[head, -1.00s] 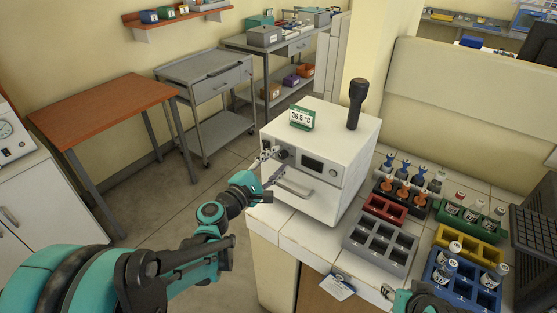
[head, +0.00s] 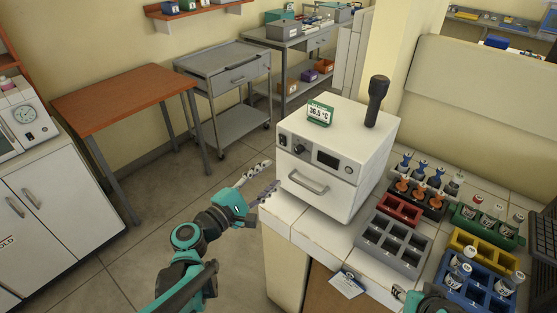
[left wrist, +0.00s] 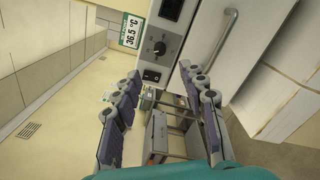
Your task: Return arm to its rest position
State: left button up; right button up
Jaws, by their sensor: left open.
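My left gripper (head: 274,173) is open and empty, over the floor just left of the white incubator (head: 342,199). It is apart from the incubator front. In the left wrist view its two fingers (left wrist: 160,72) are spread, with nothing between them. The incubator's door is shut, with a bar handle (head: 308,182) across it; the handle also shows in the left wrist view (left wrist: 229,27).
A green-framed 36.5 °C display (head: 320,113) and a dark upright object (head: 376,101) stand on the incubator. An orange-topped table (head: 118,100) and a grey cart (head: 222,70) stand behind. The floor at left is clear.

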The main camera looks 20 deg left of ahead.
pick_arm(q)
jog(key=s+d+f+m+g, duration=0.2)
jog(key=d+f+m+g, duration=0.2)
jog(key=d+f+m, duration=0.15)
jog(key=s+a+f+m+g+y, duration=0.1)
jog(key=s+f+m+g+y, duration=0.1)
jog(key=s+m, duration=0.4)
jog(key=s+f+m+g+y, duration=0.3)
jog(key=s+m, duration=0.3)
jog(key=m, duration=0.2)
jog(key=shift+a+f+g+y, duration=0.15)
jog(key=shift+a+g+y, duration=0.2)
jog(key=shift+g+y, duration=0.2)
jog(key=shift+m, duration=0.25)
